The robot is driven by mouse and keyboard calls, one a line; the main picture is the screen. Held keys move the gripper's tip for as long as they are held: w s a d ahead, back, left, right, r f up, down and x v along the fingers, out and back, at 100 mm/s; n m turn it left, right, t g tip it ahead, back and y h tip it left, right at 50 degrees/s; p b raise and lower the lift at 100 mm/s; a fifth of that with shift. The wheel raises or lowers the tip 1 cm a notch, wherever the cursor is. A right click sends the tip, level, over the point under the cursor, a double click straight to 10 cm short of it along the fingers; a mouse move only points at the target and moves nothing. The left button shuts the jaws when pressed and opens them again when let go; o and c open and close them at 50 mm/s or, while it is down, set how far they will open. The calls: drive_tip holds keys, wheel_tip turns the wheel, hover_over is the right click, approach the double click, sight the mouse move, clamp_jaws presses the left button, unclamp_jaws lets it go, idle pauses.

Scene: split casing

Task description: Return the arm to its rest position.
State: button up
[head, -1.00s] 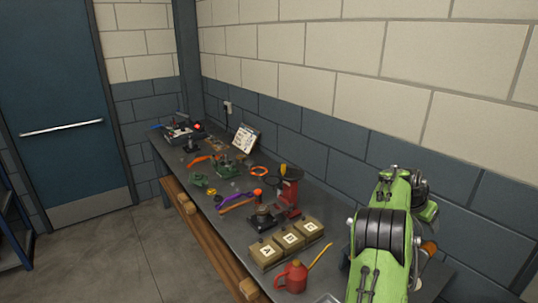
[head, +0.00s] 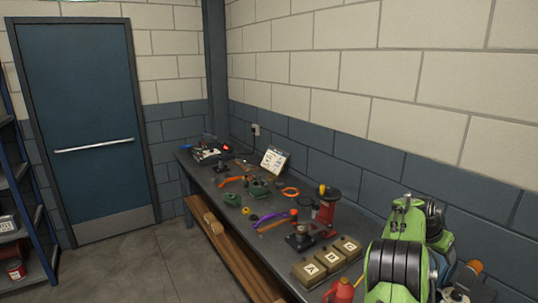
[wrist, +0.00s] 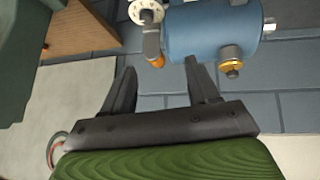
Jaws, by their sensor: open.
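My gripper (wrist: 160,75) shows in the wrist view with its two dark fingers apart and nothing between them. Beyond the fingertips is a blue cylinder (wrist: 212,32) with a brass fitting; a small orange-tipped handle hangs at its left. I cannot tell if the fingers touch anything, but they look clear of it. In the head view my green arm with black ribbed joints stands at the lower right, in front of the bench's near end. The gripper itself cannot be made out there.
A long grey workbench (head: 225,200) runs along the block wall with several tools and parts. Boxes with letters (head: 327,262) and a red can (head: 341,291) stand near my arm. A blue shelf rack (head: 25,215) is at the left, a blue door (head: 80,115) behind. The floor between is clear.

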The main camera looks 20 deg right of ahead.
drive_tip(key=w+a+r+n+t+y, duration=0.1)
drive_tip(key=a+r+n+t, duration=0.15)
drive_tip(key=a, duration=0.85)
drive_tip(key=w+a+r+n+t+y+b, duration=0.1)
drive_tip(key=a+r+n+y, duration=0.2)
drive_tip(key=a, duration=0.7)
drive_tip(key=w+a+r+n+t, duration=0.2)
drive_tip(key=a+r, duration=0.2)
drive_tip(key=a, duration=0.7)
drive_tip(key=s+a+f+n+y, duration=0.1)
drive_tip(key=s+a+n, duration=0.3)
drive_tip(key=s+a, duration=0.4)
drive_tip(key=s+a+f+n+y, duration=0.2)
drive_tip(key=s+a+f+n, duration=0.2)
drive_tip(key=s+a, duration=0.4)
drive_tip(key=a+n+t, duration=0.1)
drive_tip(key=a, duration=0.4)
drive_tip(key=shift+s+a+f+b, duration=0.2)
drive_tip(key=shift+s+f+b, duration=0.05)
drive_tip(key=shift+b, duration=0.15)
